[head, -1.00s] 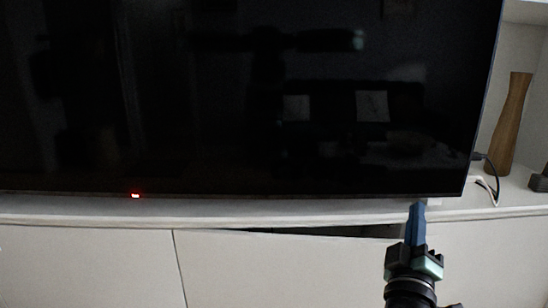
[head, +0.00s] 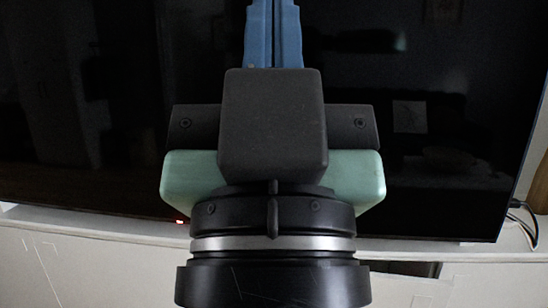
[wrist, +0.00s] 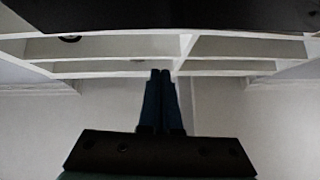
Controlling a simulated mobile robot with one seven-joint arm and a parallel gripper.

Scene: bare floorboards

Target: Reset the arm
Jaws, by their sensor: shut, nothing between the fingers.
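My gripper (head: 273,30) stands large in the middle of the head view, with blue fingers pointing up, a black block and a pale green body below them. Its fingers are together and hold nothing. The top of the fingers is cut off by the head view's upper edge. In the wrist view my gripper (wrist: 160,78) also shows as dark blue fingers side by side, pointing at pale shelving. No loose object is near the fingers.
A large dark television (head: 440,190) fills the background on a white cabinet (head: 80,265). A dark gap (head: 405,268) shows below the cabinet top. Cables (head: 525,215) lie at the right. White shelving (wrist: 110,45) spans the upper wrist view.

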